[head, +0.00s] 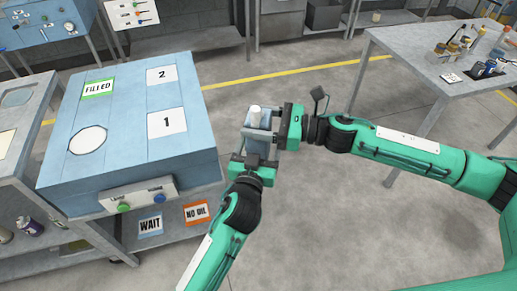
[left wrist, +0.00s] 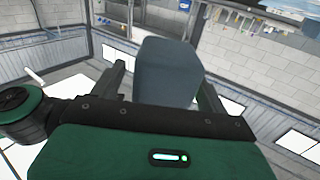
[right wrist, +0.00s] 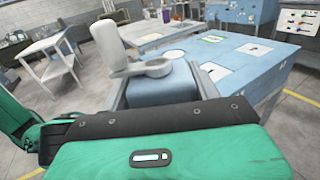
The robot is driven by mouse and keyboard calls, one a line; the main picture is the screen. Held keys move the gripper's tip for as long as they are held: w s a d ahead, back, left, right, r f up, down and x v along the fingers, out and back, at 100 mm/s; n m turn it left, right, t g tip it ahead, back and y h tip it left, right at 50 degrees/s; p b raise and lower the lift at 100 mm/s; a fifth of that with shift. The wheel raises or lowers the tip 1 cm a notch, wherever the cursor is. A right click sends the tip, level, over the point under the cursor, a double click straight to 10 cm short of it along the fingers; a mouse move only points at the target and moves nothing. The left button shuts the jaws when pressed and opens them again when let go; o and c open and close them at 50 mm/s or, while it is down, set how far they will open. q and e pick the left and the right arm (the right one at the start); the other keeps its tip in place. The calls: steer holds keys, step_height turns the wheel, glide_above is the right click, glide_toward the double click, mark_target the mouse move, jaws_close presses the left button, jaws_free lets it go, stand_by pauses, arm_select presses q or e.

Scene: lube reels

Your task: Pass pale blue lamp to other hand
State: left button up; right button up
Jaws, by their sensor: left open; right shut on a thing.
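The pale blue lamp (head: 257,121) is held up in the air right of the blue bench, with a whitish part on top. My right gripper (head: 272,122) is shut on it from the right. My left gripper (head: 254,149) is open just below the lamp. In the left wrist view the lamp's grey-blue body (left wrist: 167,72) stands between the two open fingers; contact cannot be told. In the right wrist view the lamp's blue body (right wrist: 163,83) is between my right fingers, with a pale grey upright head and ring above it.
The blue bench (head: 62,168) has squares marked 1, 2 and FILLED, a white disc (head: 88,140) and a button panel (head: 138,195). WAIT and NO OIL cards lie on its lower shelf. A grey table (head: 405,42) with bottles stands at the right. The floor between is clear.

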arm_select(q)
steer(key=c, duration=1.3)
steer(key=shift+c, duration=0.7)
arm_select(e)
steer(key=o, duration=1.3)
steer(key=shift+d, duration=0.15)
